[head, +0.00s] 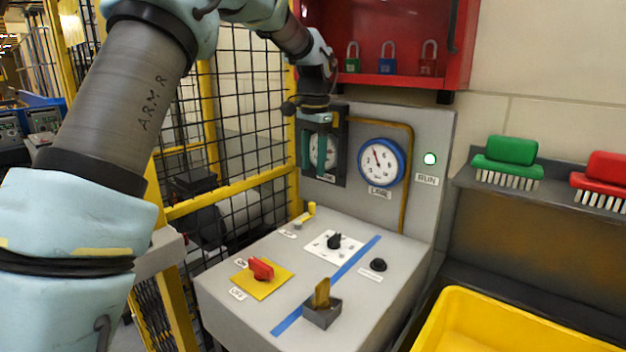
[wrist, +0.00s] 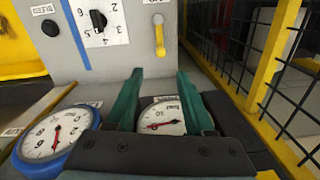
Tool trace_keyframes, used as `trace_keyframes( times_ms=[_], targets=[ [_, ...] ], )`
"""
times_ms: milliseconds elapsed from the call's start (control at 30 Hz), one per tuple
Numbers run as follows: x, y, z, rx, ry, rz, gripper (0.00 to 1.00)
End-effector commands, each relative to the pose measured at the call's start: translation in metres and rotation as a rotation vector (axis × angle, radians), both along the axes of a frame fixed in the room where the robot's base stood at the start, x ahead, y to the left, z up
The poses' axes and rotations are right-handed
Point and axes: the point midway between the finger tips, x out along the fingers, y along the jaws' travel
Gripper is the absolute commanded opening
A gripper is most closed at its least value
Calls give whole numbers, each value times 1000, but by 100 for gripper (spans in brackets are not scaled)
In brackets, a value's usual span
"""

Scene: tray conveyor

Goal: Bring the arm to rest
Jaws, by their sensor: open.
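My gripper (head: 327,160) hangs in front of the left part of the console's upright panel (head: 430,120), fingers pointing down. Its two teal fingers are apart with nothing between them, and they also show in the wrist view (wrist: 158,82). Behind the fingers is a white dial gauge (wrist: 163,116) in a dark frame, partly covered by my gripper in the head view. I cannot tell whether the fingers touch it.
A blue-rimmed gauge (head: 381,163) sits close right of my gripper. The mesh fence (head: 240,130) stands close left. A red padlock cabinet (head: 400,82) is above; brushes (head: 508,157) are at right.

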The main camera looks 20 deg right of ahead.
Motion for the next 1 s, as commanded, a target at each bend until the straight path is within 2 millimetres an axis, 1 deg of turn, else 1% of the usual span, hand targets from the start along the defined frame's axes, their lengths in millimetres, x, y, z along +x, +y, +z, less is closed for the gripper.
trace_keyframes(
  times_ms=[100, 500, 567, 633, 667, 767, 800, 867, 900, 967, 1000],
  targets=[
    [0, 0, 3, 1, 1, 0, 53],
    [0, 0, 3, 0, 0, 0, 53],
    [0, 3, 3, 0, 0, 7, 53],
    [3, 15, 1, -2, -3, 36, 53],
    [4, 23, -1, -3, -4, 58, 53],
    [8, 66, -10, -11, -12, 167, 53],
    [8, 89, -15, -16, -18, 226, 53],
    [5, 126, -24, -26, -25, 325, 53],
    [1, 151, -30, -32, -30, 393, 53],
    [-8, 187, -40, -44, -39, 495, 53],
    [-16, 211, -46, -50, -44, 565, 53]
  ],
)
